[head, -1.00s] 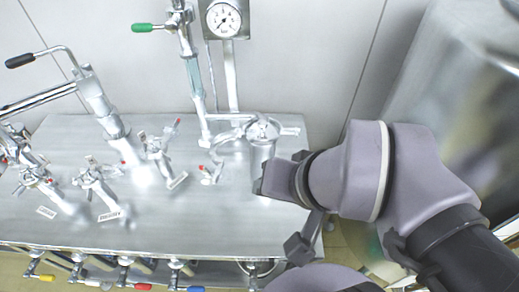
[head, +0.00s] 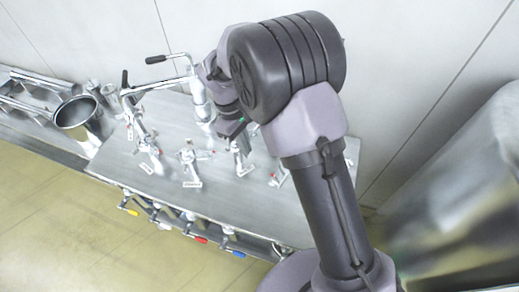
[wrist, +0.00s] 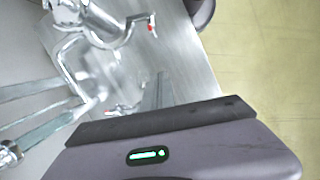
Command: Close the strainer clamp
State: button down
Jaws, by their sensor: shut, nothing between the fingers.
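My gripper (head: 231,129) is over the steel bench, in front of the upright pipe fittings, with its jaws shut and empty. Its dark housing (wrist: 150,122) fills the bottom of the wrist view. In the wrist view, a steel fitting (wrist: 88,18) with a red-tipped lever is at the upper left, apart from the housing. I cannot tell whether this fitting carries the strainer clamp. In the head view my arm covers the bench part where the lidded steel canister stood, so the strainer and its clamp cannot be made out there.
The steel bench (head: 125,163) bears several small valves, one a steel valve (head: 189,165) with a label. A black-handled pipe (head: 160,60) rises behind. A round steel pot (head: 78,112) stands at left. Coloured handles, including a red one (head: 201,240), line the front edge. Floor is clear in front.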

aim_at(274, 181)
jog(key=s+d+f, duration=0.3)
jog(key=d+f, duration=0.2)
jog(key=f, duration=0.4)
jog(key=shift+s+d+b, duration=0.2)
jog(key=shift+s+b, duration=0.05)
jog(key=shift+b, duration=0.2)
jog(key=shift+s+d, duration=0.1)
